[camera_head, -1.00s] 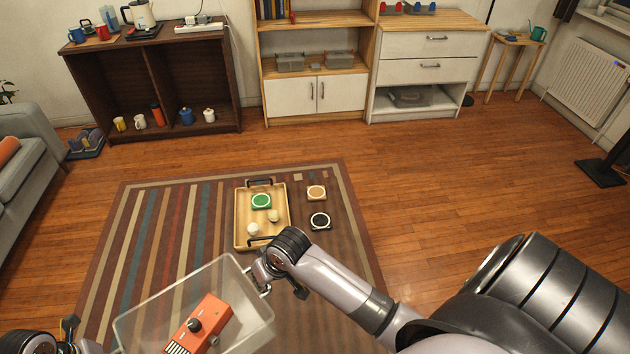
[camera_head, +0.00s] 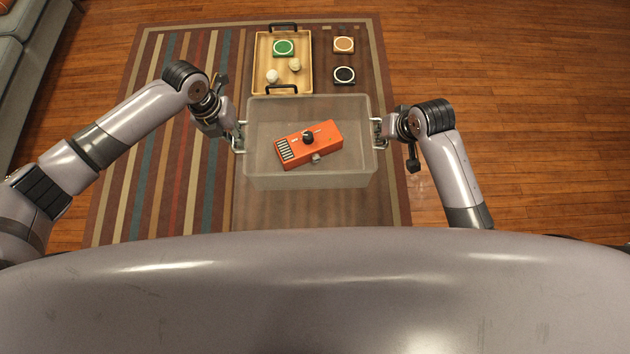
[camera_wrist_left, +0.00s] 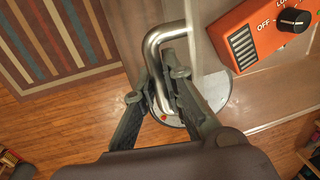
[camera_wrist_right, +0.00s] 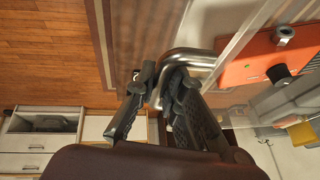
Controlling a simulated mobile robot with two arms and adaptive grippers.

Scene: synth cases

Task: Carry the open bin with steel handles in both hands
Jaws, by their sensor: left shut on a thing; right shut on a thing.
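The open bin (camera_head: 262,181) is clear plastic with a steel handle at each end. It is held level in front of my body, above the striped rug. An orange box with a black knob (camera_head: 322,136) lies inside it. My left gripper (camera_head: 236,136) is shut on the left steel handle, which shows as a bent bar in the left wrist view (camera_wrist_left: 156,50). My right gripper (camera_head: 381,131) is shut on the right steel handle, which also shows in the right wrist view (camera_wrist_right: 184,60). The bin's underside is hidden.
A wooden tray (camera_head: 262,72) with dark handles lies on the rug (camera_head: 170,130) just beyond the bin. It bears a green-topped piece (camera_head: 284,47) and two pale round things. An orange-topped piece (camera_head: 344,44) and a black one (camera_head: 344,75) lie beside it. Bare floor (camera_head: 520,120) is free at right.

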